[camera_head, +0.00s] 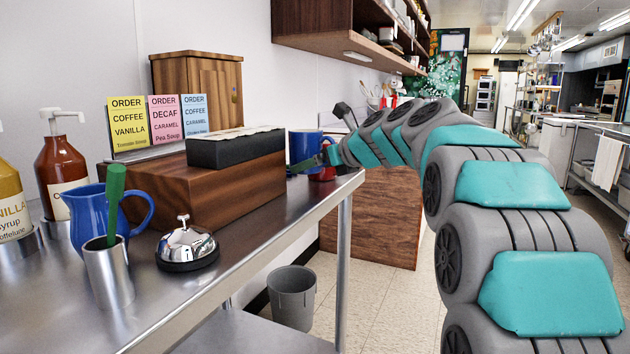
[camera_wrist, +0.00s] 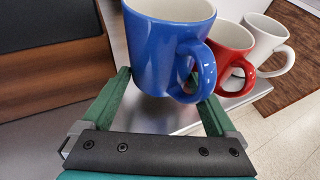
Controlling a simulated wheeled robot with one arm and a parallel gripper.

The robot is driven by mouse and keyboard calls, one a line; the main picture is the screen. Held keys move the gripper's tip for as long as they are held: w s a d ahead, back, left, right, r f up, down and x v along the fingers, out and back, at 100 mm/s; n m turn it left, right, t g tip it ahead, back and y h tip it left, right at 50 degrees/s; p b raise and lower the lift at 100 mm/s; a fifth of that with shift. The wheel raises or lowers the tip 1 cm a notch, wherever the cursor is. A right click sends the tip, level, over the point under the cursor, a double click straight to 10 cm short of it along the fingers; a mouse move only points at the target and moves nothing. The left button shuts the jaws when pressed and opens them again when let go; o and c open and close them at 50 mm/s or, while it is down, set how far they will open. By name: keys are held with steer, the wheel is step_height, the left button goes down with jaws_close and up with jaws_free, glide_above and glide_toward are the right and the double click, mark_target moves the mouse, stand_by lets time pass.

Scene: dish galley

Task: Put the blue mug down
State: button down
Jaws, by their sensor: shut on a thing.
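The blue mug (camera_wrist: 160,50) is between the two green fingers of my gripper (camera_wrist: 167,92) in the wrist view, with its handle toward the right finger. My gripper is shut on it. In the head view the blue mug (camera_head: 303,145) shows at the far end of the steel counter (camera_head: 290,212), beside the wooden box. My gripper (camera_head: 322,159) reaches it from the right and partly covers it. The mug looks upright. I cannot tell whether its base touches the counter.
A red mug (camera_wrist: 229,48) and a white mug (camera_wrist: 266,40) stand close to the right of the blue mug. A wooden box (camera_head: 195,190) with a black tray lies left of it. A bell (camera_head: 187,246) and blue pitcher (camera_head: 90,213) stand nearer on the counter.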

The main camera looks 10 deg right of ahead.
mark_target(315, 190)
steer(key=shift+f+b, duration=0.4)
steer(key=shift+f, duration=1.35)
steer(key=shift+f, duration=0.15)
jaws_free()
steer(key=v, duration=1.2)
steer(key=shift+p, duration=0.3)
steer(key=shift+d, duration=0.1)
